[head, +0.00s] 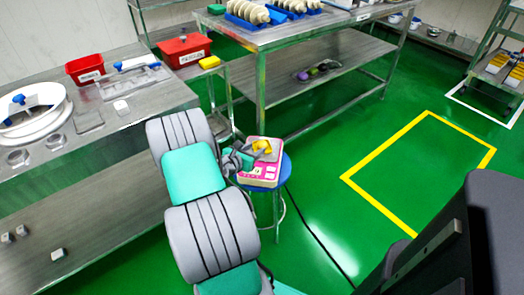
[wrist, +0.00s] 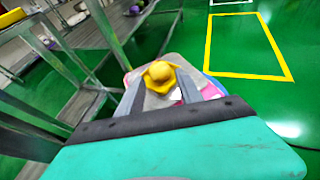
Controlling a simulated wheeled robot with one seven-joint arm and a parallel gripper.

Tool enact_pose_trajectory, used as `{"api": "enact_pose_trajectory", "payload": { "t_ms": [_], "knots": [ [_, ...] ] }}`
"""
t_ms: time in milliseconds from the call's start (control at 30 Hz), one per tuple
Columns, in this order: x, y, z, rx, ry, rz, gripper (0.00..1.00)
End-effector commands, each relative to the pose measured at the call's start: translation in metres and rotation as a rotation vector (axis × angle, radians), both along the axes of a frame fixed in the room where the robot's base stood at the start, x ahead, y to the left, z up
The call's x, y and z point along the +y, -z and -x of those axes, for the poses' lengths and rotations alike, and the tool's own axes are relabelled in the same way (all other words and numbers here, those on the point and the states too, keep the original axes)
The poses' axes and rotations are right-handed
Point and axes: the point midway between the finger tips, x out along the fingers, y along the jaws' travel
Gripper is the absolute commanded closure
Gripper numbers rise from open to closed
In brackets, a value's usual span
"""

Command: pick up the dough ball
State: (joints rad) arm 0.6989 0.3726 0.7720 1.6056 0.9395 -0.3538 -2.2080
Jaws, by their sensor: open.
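The dough ball (wrist: 160,70) is round and yellow-tan. In the head view my gripper (head: 251,153) is over the device (head: 259,174), which stands on a blue round stool (head: 284,174). There the ball is small and partly hidden by the fingers, with yellow showing beside them.
A steel table (head: 150,101) with red bins (head: 184,50) and a white round machine part is at the left. Another steel table (head: 290,36) with trays is behind the stool. Green floor with a yellow outlined rectangle (head: 468,133) is free at the right.

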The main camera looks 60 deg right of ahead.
Motion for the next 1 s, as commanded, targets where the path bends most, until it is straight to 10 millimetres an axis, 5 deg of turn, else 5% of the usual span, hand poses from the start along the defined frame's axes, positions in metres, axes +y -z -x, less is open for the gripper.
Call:
{"api": "enact_pose_trajectory", "payload": {
  "t_ms": [300,567,1000],
  "knots": [
    [-0.047,0.022,0.003,-0.004,0.004,-0.002,0.57],
    [-0.051,0.022,0.002,-0.003,0.000,-0.003,0.58],
    [-0.050,0.022,0.002,-0.004,0.001,-0.003,0.94]
  ]
}}
